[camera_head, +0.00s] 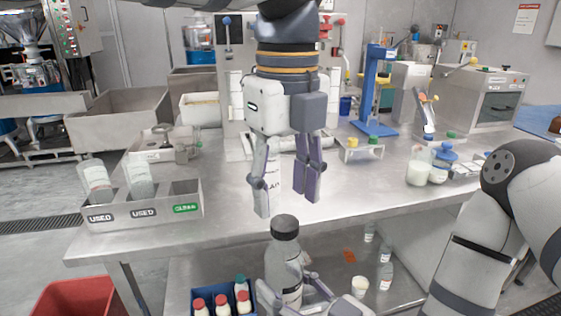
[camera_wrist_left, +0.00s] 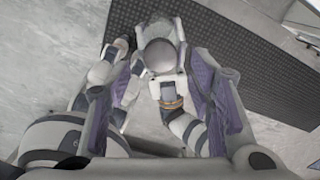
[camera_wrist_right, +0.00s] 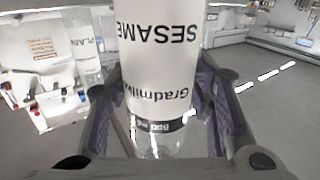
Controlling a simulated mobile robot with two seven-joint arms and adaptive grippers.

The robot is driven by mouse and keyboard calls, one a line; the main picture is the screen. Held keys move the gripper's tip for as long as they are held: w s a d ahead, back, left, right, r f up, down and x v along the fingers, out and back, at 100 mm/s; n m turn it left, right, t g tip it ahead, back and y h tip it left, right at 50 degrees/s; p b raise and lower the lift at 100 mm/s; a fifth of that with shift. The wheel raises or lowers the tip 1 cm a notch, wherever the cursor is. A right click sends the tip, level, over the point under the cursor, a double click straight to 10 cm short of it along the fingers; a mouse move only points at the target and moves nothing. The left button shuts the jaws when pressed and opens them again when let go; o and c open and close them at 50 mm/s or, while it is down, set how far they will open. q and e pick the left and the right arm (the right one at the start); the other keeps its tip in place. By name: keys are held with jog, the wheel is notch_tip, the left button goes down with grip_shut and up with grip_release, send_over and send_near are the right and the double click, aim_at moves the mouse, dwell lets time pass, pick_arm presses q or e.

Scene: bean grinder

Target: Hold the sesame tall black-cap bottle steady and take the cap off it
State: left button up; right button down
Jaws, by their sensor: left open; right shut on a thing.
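The sesame bottle (camera_head: 283,265) is upright in front of the table, its dark cap (camera_head: 285,226) on top. In the right wrist view its label (camera_wrist_right: 158,50) reads SESAME upside down. My right gripper (camera_head: 288,300) is shut on the bottle's body, below the cap; the bottle hides part of the grip. My left gripper (camera_head: 287,206) is open and empty, pointing down above the cap with a gap between. In the left wrist view the round cap top (camera_wrist_left: 160,55) lies between the spread fingers, towards the upper part of the picture.
A blue crate of small bottles (camera_head: 222,302) and a red bin (camera_head: 75,298) are low at left.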

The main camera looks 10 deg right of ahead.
aim_at(285, 222)
pick_arm(q)
notch_tip(285, 222, down, 4)
jog(key=shift+f, duration=0.15)
grip_shut()
jog(key=n, duration=1.2)
jog(key=shift+n, duration=0.4)
jog(key=n, duration=0.3)
jog(key=shift+n, duration=0.3)
jog(key=n, duration=0.6)
jog(key=shift+o, duration=0.3)
grip_release()
